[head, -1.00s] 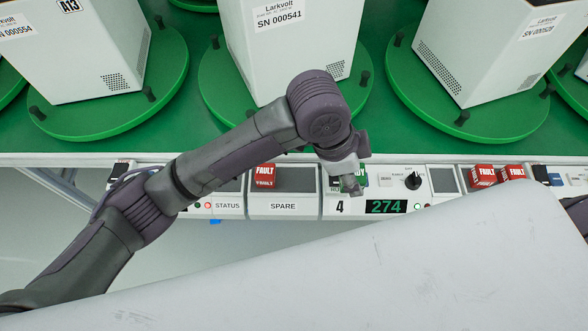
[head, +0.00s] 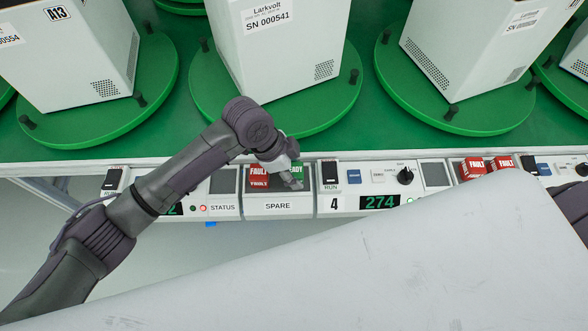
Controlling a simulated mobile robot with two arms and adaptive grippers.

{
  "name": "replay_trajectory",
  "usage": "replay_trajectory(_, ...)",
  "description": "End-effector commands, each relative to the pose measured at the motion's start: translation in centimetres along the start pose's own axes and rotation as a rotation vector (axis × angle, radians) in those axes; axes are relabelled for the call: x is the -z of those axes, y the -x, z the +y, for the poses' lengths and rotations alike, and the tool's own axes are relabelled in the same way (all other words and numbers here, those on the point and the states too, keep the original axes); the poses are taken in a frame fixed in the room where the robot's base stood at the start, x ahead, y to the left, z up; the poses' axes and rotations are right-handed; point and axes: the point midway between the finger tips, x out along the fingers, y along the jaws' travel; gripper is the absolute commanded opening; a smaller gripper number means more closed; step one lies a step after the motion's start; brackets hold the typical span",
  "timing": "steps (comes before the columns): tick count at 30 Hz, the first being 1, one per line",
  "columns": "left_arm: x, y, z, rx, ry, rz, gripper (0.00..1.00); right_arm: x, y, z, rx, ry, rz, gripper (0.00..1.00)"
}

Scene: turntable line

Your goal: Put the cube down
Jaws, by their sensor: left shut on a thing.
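The green cube marked READY (head: 297,171) is at the right part of the box labelled SPARE (head: 278,206). My left gripper (head: 294,183) is shut on it, and the fingers and wrist hide much of it. A red cube marked FAULT (head: 258,174) sits at the left in the same box, just left of the green cube. I cannot tell whether the green cube touches the bottom of the box. My right gripper is out of view; only part of an arm shows at the right edge.
Panel 4, with a RUN switch (head: 329,174) and a display reading 274 (head: 380,202), adjoins the box on the right. A STATUS panel (head: 222,208) adjoins it on the left. Behind stand white cabinets (head: 285,45) on green turntables (head: 325,112). More red FAULT cubes (head: 473,168) sit farther right.

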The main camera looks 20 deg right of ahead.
Motion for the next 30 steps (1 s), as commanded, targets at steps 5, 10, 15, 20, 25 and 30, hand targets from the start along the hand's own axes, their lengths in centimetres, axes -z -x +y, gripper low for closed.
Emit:
replay_trajectory(5,0.0,-0.2,0.0,0.002,-0.002,0.002,0.09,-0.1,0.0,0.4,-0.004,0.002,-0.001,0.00)
replay_trajectory(10,-0.1,-0.4,0.0,0.001,-0.001,0.001,0.09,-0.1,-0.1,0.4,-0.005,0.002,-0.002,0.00)
replay_trajectory(15,-0.1,-0.5,0.0,0.001,-0.001,0.001,0.55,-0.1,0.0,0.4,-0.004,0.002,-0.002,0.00)
replay_trajectory(20,-0.1,-0.4,0.0,0.001,-0.001,0.001,0.55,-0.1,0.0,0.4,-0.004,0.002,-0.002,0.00)
replay_trajectory(25,0.0,0.3,-0.1,0.002,-0.001,0.001,0.55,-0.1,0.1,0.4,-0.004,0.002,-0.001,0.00)
replay_trajectory(30,0.0,3.2,-0.1,0.004,-0.004,0.001,0.55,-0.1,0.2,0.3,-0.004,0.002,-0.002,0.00)
